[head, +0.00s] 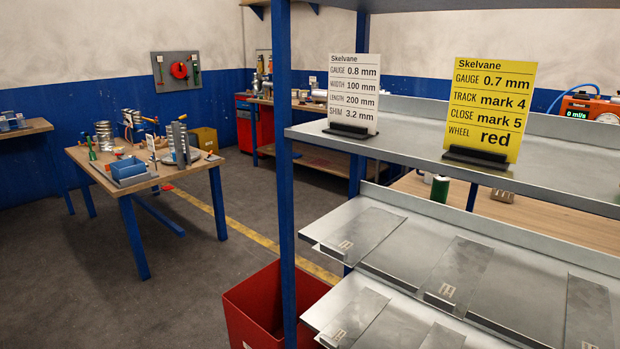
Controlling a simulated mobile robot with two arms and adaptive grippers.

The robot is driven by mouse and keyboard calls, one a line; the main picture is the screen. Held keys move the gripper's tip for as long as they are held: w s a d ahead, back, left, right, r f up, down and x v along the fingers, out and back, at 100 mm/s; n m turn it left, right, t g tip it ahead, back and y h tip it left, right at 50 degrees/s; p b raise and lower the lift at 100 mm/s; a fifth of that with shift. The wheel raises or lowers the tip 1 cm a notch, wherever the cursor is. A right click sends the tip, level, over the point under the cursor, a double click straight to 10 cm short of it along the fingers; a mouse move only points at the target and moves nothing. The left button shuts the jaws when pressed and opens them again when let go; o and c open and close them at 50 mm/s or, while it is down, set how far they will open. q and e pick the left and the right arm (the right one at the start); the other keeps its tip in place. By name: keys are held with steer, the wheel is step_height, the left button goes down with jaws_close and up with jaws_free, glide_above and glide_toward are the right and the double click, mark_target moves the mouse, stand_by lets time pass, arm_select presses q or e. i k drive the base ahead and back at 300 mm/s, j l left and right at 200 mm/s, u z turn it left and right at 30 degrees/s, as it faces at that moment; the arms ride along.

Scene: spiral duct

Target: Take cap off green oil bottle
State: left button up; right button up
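A small green bottle-like item (92,150) with a narrow top stands near the left edge of the wooden worktable (207,163). It is far off and too small to tell whether a cap is on it. A green cylinder (440,189) with a pale top stands on a wooden bench (405,185) behind the shelf, partly seen under the upper shelf board. I cannot tell for certain which of the two is the oil bottle. Neither of my grippers is in view.
A metal shelf unit with a blue post (285,150) fills the right side, bearing a white card (352,92) and a yellow card (489,105). A red bin (262,300) stands below. The worktable holds a blue tray (128,168). Grey floor (200,290) is open between.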

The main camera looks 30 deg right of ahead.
mark_target(440, 183)
steer(key=i+j+u, duration=0.25)
steer(key=i+u, duration=0.15)
steer(key=i, duration=0.3)
steer(key=i+u, duration=0.4)
steer(key=i, duration=0.35)
steer(key=i+z, duration=0.1)
steer(key=i, duration=0.45)
steer(key=i+j+z, duration=0.15)
steer(key=i, duration=0.4)
steer(key=i+z, duration=0.1)
steer(key=i, duration=0.45)
steer(key=i+j+z, duration=0.1)
steer(key=i+j, duration=0.15)
steer(key=i, duration=0.3)
steer(key=i+l+z, duration=0.3)
steer(key=z, duration=0.15)
steer(key=i+l+z, duration=0.15)
steer(key=i+z, duration=1.05)
steer(key=z, duration=0.15)
steer(key=i+j+z, duration=0.4)
steer(key=i+l+z, duration=0.15)
steer(key=i+z, duration=0.35)
steer(key=i, duration=0.15)
steer(key=i+z, duration=0.45)
steer(key=i, duration=0.15)
steer(key=i+j+z, duration=0.35)
steer(key=i+z, duration=0.15)
steer(key=i, duration=0.15)
